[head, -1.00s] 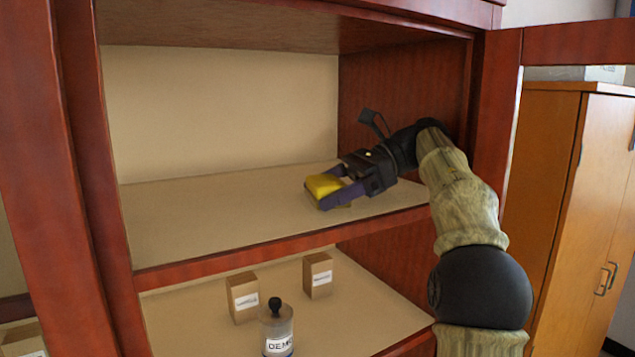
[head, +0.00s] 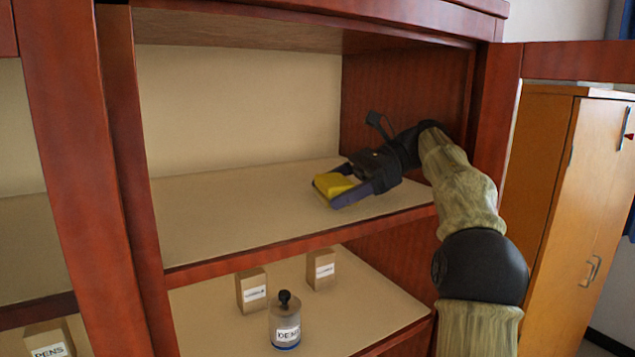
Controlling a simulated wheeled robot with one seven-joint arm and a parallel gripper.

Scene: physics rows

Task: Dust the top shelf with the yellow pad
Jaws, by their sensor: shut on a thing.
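The yellow pad (head: 333,184) is held between the fingers of my gripper (head: 345,188), over the right part of the top shelf (head: 235,205). My gripper is shut on the pad and points left. The pad is at or just above the shelf surface; I cannot tell whether it touches. The shelf is beige with a red-brown wooden front edge, and its visible surface holds no other objects. My wrist hides part of the shelf's right end.
The lower shelf (head: 345,318) holds two small labelled boxes (head: 252,290) (head: 320,268) and a labelled jar (head: 285,322) with a black knob. Red-brown cabinet posts (head: 135,150) frame the left side. An orange-brown cabinet (head: 560,200) stands at the right. The shelf's left part is free.

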